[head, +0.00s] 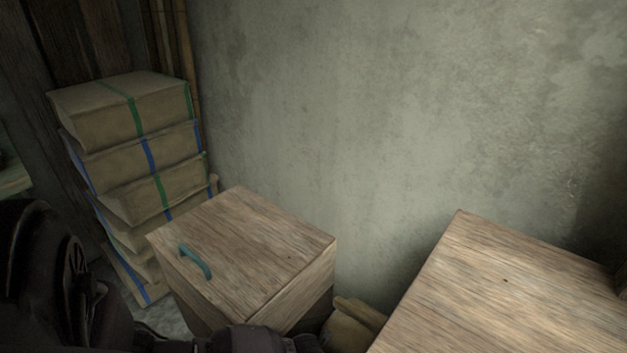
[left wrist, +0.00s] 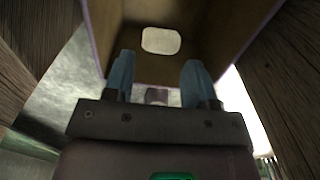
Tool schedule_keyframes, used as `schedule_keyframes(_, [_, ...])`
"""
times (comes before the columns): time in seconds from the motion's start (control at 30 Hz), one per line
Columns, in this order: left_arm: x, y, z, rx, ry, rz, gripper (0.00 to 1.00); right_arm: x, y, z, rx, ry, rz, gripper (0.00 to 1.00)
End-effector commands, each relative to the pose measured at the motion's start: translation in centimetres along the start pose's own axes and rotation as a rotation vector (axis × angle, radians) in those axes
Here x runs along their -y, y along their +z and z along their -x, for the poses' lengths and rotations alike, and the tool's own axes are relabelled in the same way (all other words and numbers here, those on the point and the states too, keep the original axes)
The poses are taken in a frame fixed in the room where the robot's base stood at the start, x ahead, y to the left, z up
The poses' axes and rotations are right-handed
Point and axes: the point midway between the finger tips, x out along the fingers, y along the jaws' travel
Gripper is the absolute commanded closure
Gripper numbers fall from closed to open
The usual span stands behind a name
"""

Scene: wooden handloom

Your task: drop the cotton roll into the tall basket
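I see no cotton roll, and nothing I can clearly identify as the tall basket. My left gripper (left wrist: 159,78) shows in the left wrist view with its two blue fingers apart. I see no cotton roll between them. Beyond the fingertips is a brown, box-like thing (left wrist: 205,45) with purplish edges and a pale rounded opening. I cannot tell what it is. My right gripper is not in view.
A wooden surface (head: 510,295) fills the lower right. A tan object (head: 352,325) sits between them, partly hidden. A plaster wall (head: 400,120) closes the back.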

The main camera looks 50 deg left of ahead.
Motion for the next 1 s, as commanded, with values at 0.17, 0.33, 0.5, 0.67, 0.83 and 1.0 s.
schedule_keyframes(0.17, [0.0, 0.0, 0.0, 0.000, 0.000, 0.000, 0.33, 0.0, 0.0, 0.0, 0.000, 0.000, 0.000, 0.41])
schedule_keyframes(0.33, [0.0, 0.0, 0.0, -0.001, 0.000, 0.000, 0.33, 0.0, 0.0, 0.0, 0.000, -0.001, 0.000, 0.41])
schedule_keyframes(0.5, [0.0, 0.2, 1.1, 0.004, 0.000, -0.001, 0.33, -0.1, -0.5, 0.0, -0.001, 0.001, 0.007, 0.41])
schedule_keyframes(0.67, [0.0, 0.5, 4.0, 0.013, -0.001, 0.000, 0.33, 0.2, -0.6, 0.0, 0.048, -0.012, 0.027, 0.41])
schedule_keyframes(0.83, [0.1, 0.6, 7.3, 0.014, -0.003, -0.002, 0.33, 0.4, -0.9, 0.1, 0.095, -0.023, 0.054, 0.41])
schedule_keyframes(1.0, [0.1, 0.4, 9.7, 0.010, -0.002, 0.000, 0.33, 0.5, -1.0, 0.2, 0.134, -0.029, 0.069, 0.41])
